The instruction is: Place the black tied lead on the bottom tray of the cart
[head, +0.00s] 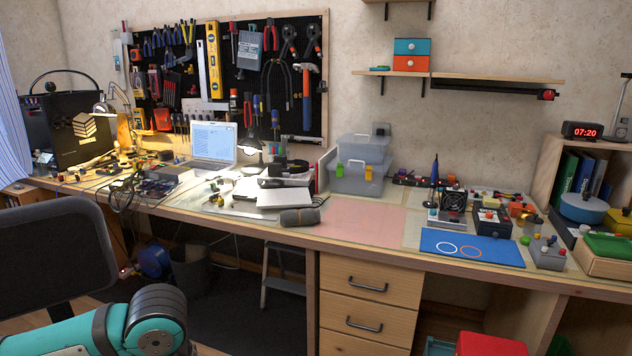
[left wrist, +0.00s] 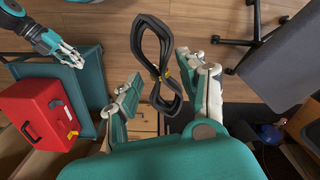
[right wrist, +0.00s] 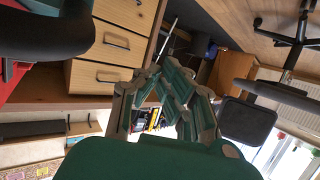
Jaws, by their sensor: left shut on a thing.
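The black tied lead (left wrist: 167,46), a long looped bundle with a yellow tie, shows in the left wrist view. My left gripper (left wrist: 165,82) is shut on it, with a finger on each side, and holds it above the wood floor. The teal cart (left wrist: 88,72) stands at the left of that view, apart from the lead. A red case (left wrist: 40,110) sits on the cart and also shows in the head view (head: 490,345). My right gripper (right wrist: 160,76) shows no held thing; how far its fingers are apart is unclear.
The workbench with drawers (head: 368,300) runs across the head view, crowded with tools. A dark office chair (head: 50,255) stands at the left, and its wheeled base shows in the left wrist view (left wrist: 255,30). Bare wood floor (left wrist: 115,35) lies between cart and chair.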

